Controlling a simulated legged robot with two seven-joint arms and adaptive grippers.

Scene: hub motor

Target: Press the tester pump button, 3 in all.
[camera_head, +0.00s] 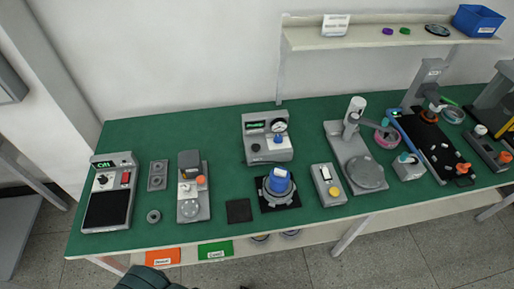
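A grey tester box (251,153) with a small green-lit display and a round white gauge (279,125) stands at the back middle of the green table. Its front carries a blue knob (278,139) and a dark round button (256,147); I cannot tell which one is the pump button or whether it is pressed. A blue cylindrical part (278,181) in a grey ring stands on a black mat in front of the tester. Neither gripper shows. A dark rounded part, likely mine, shows at the bottom edge, well short of the tester.
A grey box with a yellow button (328,185) and a grey stand with a round plate (366,172) are right of the blue part. A scale (109,193) is far left. A shelf (370,37) hangs behind.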

